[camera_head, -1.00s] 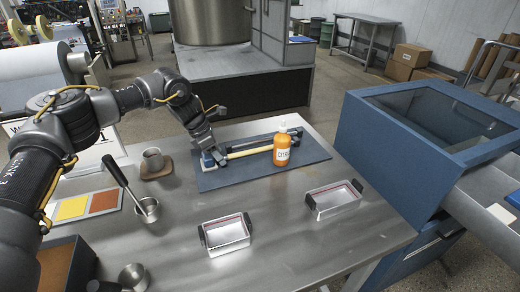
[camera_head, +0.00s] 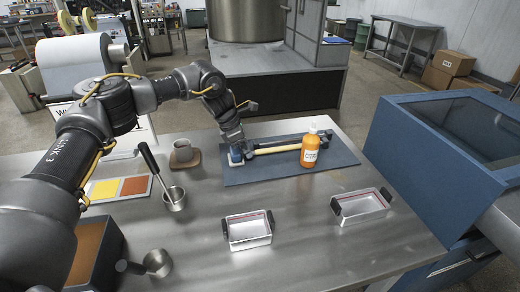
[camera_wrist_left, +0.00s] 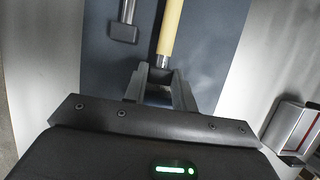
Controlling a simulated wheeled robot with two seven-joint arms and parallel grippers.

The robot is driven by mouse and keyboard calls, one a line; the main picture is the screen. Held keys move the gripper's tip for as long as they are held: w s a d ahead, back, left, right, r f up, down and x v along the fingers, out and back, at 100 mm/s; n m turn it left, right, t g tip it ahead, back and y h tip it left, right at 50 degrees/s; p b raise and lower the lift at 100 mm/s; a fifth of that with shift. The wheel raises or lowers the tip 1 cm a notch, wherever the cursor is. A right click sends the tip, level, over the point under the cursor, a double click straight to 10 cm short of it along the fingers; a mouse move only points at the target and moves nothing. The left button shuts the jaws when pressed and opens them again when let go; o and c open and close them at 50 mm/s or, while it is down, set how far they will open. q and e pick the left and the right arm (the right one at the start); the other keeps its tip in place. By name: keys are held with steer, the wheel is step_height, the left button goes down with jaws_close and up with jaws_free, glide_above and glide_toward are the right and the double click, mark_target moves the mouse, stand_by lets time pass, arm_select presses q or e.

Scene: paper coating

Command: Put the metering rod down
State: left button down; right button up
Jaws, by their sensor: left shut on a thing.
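The metering rod, a pale yellow rod (camera_head: 272,149) with a metal end, is low over the blue mat (camera_head: 335,174), at its left part. I cannot tell whether it touches the mat. My left gripper (camera_head: 236,157) is shut on the rod's left end, close above the mat's left side. In the left wrist view the rod (camera_wrist_left: 170,30) runs away from between the fingers (camera_wrist_left: 161,84), its metal end at the fingertips. A grey bar with a dark end block (camera_wrist_left: 124,33) lies beside it, apart from it. My right gripper is not in view.
An orange bottle (camera_head: 309,152) stands on the mat near the rod's far end. A blue machine (camera_head: 425,150) borders the right.

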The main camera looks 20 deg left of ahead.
arm_select(q)
step_height(320, 180, up, 10)
steer(key=shift+f+b, duration=0.25)
steer(key=shift+b, duration=0.1)
